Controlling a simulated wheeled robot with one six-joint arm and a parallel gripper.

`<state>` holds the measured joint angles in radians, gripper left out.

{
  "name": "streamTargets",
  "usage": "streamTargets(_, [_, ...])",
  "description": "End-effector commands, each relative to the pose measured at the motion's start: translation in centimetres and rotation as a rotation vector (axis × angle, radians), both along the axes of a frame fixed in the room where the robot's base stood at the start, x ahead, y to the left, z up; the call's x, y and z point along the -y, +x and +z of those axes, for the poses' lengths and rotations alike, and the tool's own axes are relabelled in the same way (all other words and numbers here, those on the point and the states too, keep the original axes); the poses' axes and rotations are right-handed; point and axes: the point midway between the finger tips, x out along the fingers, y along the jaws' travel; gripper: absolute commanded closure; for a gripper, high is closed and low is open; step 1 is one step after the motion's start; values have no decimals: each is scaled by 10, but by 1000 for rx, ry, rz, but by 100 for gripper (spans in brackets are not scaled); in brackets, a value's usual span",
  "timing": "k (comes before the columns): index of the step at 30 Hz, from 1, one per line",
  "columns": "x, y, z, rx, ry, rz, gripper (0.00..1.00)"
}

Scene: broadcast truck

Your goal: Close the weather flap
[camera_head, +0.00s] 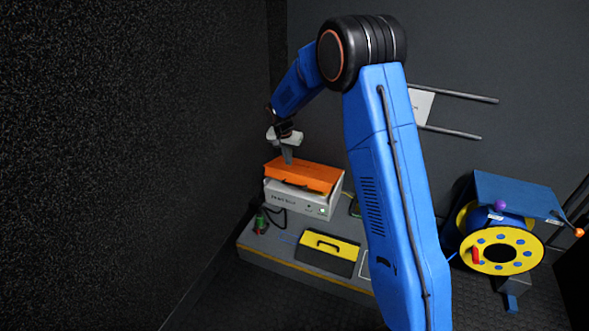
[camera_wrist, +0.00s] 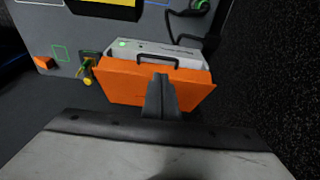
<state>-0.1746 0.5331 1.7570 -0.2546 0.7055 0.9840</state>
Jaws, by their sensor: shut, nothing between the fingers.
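The weather flap seems to be the orange panel (camera_head: 310,174) on top of a white box (camera_head: 297,200) in the head view. A dark handle runs along its near edge. The flap also fills the middle of the wrist view (camera_wrist: 120,86), with the white box (camera_wrist: 155,50) behind it. I cannot tell whether the flap lies flat on the box or is slightly raised. My gripper (camera_head: 287,159) is shut and empty, pointing down over the flap's rear part. Its closed fingers (camera_wrist: 160,80) overlap the orange surface in the wrist view; contact is unclear.
The box stands on a grey platform (camera_head: 275,252) beside a yellow and black case (camera_head: 328,252) and a green connector (camera_head: 260,222). A cable reel (camera_head: 522,236) under a blue panel (camera_head: 517,194) stands at right. Dark walls close off the left and back.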

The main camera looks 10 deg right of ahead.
Motion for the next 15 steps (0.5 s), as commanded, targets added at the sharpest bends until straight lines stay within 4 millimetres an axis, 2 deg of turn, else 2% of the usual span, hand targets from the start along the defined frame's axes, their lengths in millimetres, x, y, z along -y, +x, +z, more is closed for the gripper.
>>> streamTargets(5, [3, 4, -22, -3, 0, 0, 100])
streamTargets(15, [12, 15, -81, -2, -1, -3, 100])
